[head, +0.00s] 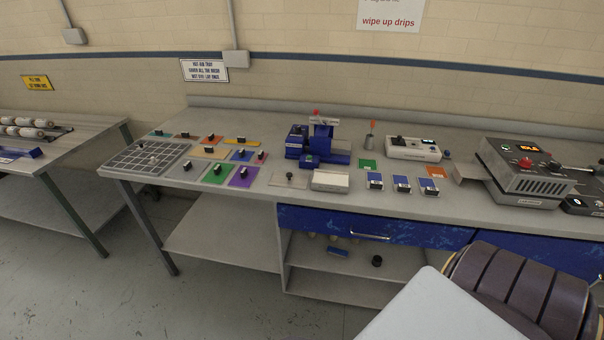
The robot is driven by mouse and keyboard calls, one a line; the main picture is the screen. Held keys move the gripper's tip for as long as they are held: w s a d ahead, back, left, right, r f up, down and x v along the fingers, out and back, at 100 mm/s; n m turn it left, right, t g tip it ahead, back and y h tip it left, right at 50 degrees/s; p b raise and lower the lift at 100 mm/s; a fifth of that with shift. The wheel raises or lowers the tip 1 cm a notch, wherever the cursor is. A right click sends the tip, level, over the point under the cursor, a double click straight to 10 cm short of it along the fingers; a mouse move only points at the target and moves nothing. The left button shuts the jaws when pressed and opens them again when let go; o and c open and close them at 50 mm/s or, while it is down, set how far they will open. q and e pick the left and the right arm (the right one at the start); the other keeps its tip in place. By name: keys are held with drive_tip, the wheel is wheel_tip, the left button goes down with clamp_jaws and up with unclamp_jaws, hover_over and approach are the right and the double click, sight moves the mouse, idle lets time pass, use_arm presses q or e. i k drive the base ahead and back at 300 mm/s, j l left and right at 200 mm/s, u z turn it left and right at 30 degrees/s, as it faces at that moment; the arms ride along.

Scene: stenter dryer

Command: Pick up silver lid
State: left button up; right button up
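Several flat coloured lids with black knobs lie on the left half of the long grey bench. I cannot tell for sure which of these two is the silver lid. Both are small in the view and nothing touches them. Neither of my grippers is in view.
The bench (460,205) also holds a blue machine (318,155), a white control box (414,149) and a grey unit with a lit display (524,172). Blue drawers (340,222) and a lower shelf (340,287) sit below. Another table (85,140) stands left, across a floor gap.

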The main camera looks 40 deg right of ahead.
sight(279, 179)
drive_tip(key=i+j+z, duration=0.65)
drive_tip(key=z, duration=0.15)
drive_tip(key=i+j+z, duration=0.4)
drive_tip(key=j, duration=0.15)
drive_tip(key=k+l, duration=0.05)
drive_tip(key=k, duration=0.05)
